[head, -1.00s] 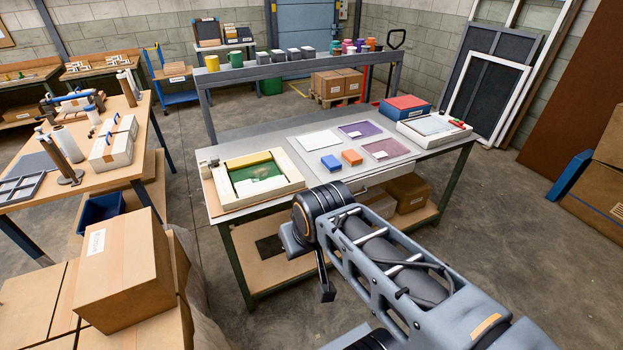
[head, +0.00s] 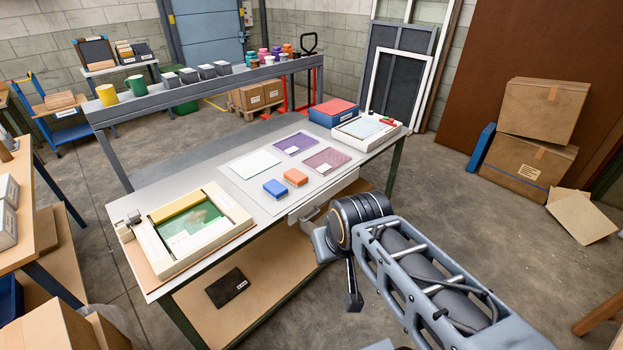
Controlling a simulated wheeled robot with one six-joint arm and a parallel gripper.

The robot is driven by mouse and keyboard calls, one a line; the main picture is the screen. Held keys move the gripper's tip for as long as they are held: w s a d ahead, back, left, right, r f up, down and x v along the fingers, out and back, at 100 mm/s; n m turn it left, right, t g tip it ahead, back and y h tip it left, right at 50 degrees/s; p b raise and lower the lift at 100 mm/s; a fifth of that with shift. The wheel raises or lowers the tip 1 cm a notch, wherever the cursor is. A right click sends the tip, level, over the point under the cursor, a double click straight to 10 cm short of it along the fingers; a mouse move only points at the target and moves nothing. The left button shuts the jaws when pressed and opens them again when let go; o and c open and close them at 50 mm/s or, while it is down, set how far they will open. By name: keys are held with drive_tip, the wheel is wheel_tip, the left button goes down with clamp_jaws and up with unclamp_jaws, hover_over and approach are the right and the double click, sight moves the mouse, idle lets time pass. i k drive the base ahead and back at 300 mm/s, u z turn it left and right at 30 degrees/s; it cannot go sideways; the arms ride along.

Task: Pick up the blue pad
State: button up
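The blue pad (head: 275,189) is a small block lying flat on the grey mat on the workbench, near its front edge. An orange pad (head: 296,177) lies just to its right, a little apart. My arm reaches in from the lower right. Its dark end part, which looks like my gripper (head: 353,299), hangs down in front of the bench, right of and nearer than the blue pad, and apart from it. Whether its fingers are open or shut is not visible. Nothing is seen held.
A cream frame with a green screen (head: 190,226) stands on the bench's left. A red-and-blue box (head: 333,112) stands at the back right. A drawer (head: 318,203) sits under the bench's front edge.

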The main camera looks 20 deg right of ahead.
sight(275, 189)
drive_tip(key=z, duration=0.35)
drive_tip(key=i, duration=0.75)
drive_tip(key=u, duration=0.6)
drive_tip(key=i, duration=0.6)
drive_tip(key=u, duration=0.75)
